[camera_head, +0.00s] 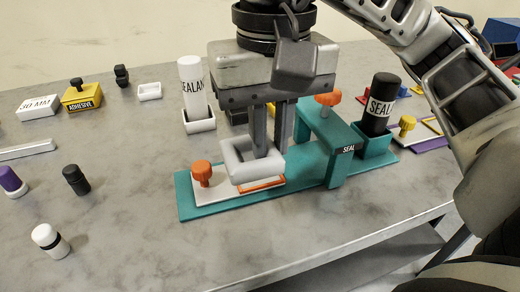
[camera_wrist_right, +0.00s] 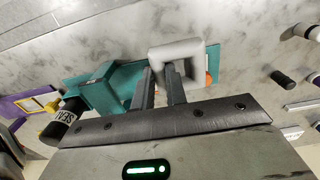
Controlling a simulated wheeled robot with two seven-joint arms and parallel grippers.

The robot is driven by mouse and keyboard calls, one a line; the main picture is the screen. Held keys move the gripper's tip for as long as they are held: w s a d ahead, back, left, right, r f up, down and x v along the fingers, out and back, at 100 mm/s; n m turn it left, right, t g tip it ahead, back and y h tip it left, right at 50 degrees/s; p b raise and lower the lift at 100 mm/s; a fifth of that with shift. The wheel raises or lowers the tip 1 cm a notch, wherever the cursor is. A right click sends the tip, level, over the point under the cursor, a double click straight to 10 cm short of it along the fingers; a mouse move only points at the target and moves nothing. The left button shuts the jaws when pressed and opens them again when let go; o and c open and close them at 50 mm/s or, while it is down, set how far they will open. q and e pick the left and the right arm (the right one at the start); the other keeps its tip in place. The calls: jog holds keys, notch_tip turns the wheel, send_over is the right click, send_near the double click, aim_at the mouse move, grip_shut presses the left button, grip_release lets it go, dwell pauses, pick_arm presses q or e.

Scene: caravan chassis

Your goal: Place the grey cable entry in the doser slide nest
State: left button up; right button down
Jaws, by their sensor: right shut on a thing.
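The grey cable entry (camera_head: 237,166) is a light grey square ring with rounded corners. My right gripper (camera_head: 269,150) is shut on one wall of it, with one finger inside the ring and one outside. The ring also shows in the right wrist view (camera_wrist_right: 190,48). It is directly over the orange-outlined nest (camera_head: 268,184) on the white doser slide (camera_head: 212,192), hiding most of the nest. It looks slightly above the slide; I cannot tell whether they touch. The slide has an orange knob (camera_head: 202,172) and lies on a teal base (camera_head: 205,209). My left gripper is not in view.
A teal bridge (camera_head: 337,165) marked SEAL stands right of the ring. Behind are a white sealant bottle (camera_head: 191,80) in a white holder and a black SEAL bottle (camera_head: 379,105) in a teal holder. The front of the table is clear.

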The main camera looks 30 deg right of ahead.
jog(key=w+d+f, duration=0.1)
jog(key=w+f, duration=0.1)
jog(key=w+d+f, duration=0.2)
jog(key=w, duration=0.1)
jog(key=w+d+f, duration=0.2)
jog(key=f, duration=0.1)
jog(key=shift+w+f+b, duration=0.1)
jog(key=shift+w+b, duration=0.05)
jog(key=shift+b, duration=0.25)
jog(key=f, duration=0.3)
jog(key=shift+w+d+f, duration=0.2)
jog(key=shift+w+f, duration=0.1)
jog(key=shift+f, duration=0.1)
